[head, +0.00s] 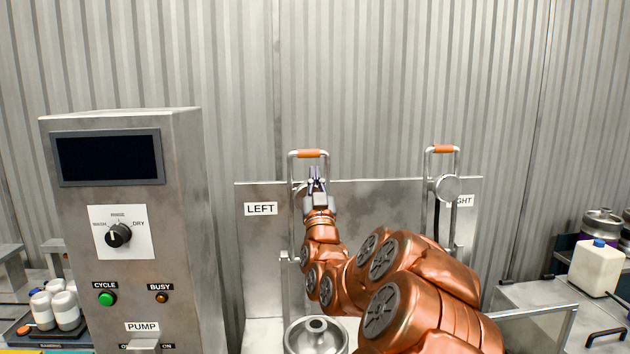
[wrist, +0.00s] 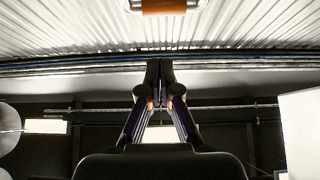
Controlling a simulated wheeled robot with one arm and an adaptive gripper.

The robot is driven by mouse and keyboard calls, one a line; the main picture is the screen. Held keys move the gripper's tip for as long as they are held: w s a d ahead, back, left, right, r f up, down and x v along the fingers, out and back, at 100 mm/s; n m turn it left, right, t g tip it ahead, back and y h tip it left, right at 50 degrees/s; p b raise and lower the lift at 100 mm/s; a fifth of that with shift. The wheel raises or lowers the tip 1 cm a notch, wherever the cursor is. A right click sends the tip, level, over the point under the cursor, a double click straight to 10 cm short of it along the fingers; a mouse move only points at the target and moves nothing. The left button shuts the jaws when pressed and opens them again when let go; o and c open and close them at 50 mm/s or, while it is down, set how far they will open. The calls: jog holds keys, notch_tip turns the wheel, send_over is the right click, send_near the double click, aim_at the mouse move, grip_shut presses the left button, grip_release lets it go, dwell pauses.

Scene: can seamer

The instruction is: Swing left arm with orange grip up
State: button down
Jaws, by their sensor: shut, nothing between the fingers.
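The left arm is an upright metal loop frame (head: 291,222) with an orange grip (head: 308,154) across its top, beside the LEFT label (head: 261,209). My gripper (head: 317,172) is shut and empty, just below the orange grip in the head view. In the wrist view my gripper (wrist: 160,100) points ahead with fingers together, and the orange grip (wrist: 164,7) shows at the top edge, apart from the fingers. My arm hides part of the left frame and the panel behind it.
A matching right frame with an orange grip (head: 441,149) stands near the RIGHT label, partly hidden. A keg (head: 316,338) stands below my wrist. A control cabinet (head: 185,230) with a screen is at left. A white jug (head: 598,267) stands at far right.

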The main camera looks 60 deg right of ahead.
aim_at(310, 154)
jog(key=shift+w+d+r+p, duration=0.4)
jog(key=shift+w+d+p, duration=0.25)
jog(key=shift+w+d, duration=0.3)
jog(key=shift+w+d+r+p, duration=0.45)
jog(key=shift+w+d+p, duration=0.25)
jog(key=shift+d, duration=0.4)
jog(key=shift+w+d+r+p, duration=0.4)
jog(key=shift+w+d+p, duration=0.2)
jog(key=shift+w+d, duration=0.4)
jog(key=shift+s, duration=0.1)
jog(key=shift+d+f, duration=0.1)
jog(key=w+d+b, duration=0.1)
jog(key=b, duration=0.1)
jog(key=shift+d+y+b, duration=0.1)
jog(key=shift+y+b, duration=0.2)
jog(key=shift+b, duration=0.05)
jog(key=shift+w+d+r+g+y+b, duration=0.25)
jog(key=shift+w+d+g+b, duration=0.1)
jog(key=shift+w+d+b, duration=0.35)
jog(key=shift+w+d+r+g+y+b, duration=0.1)
jog(key=shift+w+d+g+y+b, duration=0.2)
jog(key=shift+w+d+b, duration=0.35)
jog(key=shift+s+d, duration=0.15)
